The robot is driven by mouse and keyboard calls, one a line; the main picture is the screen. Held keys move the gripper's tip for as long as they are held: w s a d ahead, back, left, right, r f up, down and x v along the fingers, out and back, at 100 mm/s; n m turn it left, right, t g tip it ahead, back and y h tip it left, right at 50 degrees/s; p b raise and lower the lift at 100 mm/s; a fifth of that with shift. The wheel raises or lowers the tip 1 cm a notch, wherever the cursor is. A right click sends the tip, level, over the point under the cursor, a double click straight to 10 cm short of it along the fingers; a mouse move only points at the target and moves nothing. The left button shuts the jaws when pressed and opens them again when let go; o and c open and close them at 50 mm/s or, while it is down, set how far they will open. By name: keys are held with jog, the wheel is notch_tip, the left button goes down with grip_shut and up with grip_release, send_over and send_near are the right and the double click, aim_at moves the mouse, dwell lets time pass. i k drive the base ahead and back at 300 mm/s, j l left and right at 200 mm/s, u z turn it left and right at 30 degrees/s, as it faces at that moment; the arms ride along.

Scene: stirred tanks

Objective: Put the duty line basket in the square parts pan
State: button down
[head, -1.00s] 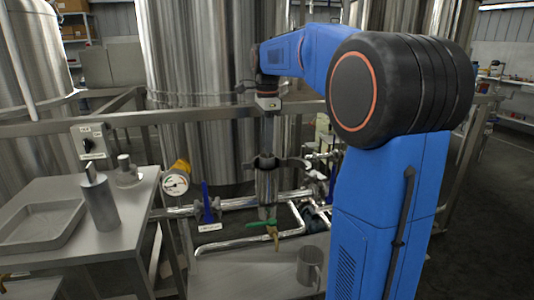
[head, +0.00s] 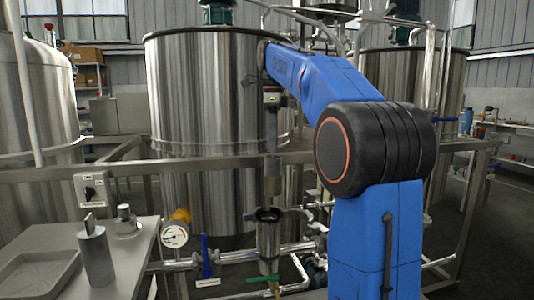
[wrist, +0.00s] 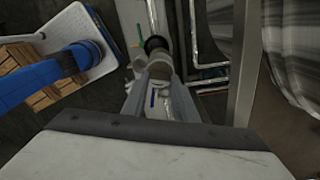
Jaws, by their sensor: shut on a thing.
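My gripper (head: 272,150) points down in the head view and is shut on the duty line basket (head: 272,181), a small grey-brown cylinder. The basket hangs upright, just above the open dark mouth of a metal strainer housing (head: 268,238), with a small gap between them. In the wrist view the basket (wrist: 160,71) shows between the fingers of my gripper (wrist: 162,86), with the dark round mouth beyond it. The square parts pan (head: 38,276), a shallow grey tray, lies on the bench at the lower left, cut by the frame edge and far from my gripper.
Two grey metal cylindrical pieces (head: 96,258) and (head: 126,221) stand on the bench right of the pan. A yellow-backed gauge (head: 175,234), a blue valve handle (head: 205,256) and pipes lie between bench and housing. A frame rail (head: 215,173) crosses before the tall steel tanks.

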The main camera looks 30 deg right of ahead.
aim_at(34, 283)
jog(key=j+u, duration=0.25)
jog(key=u, duration=0.15)
jog(key=j+u, duration=0.25)
jog(key=u, duration=0.15)
jog(key=i+j+u, duration=0.1)
jog(key=u, duration=0.3)
jog(key=j, duration=0.1)
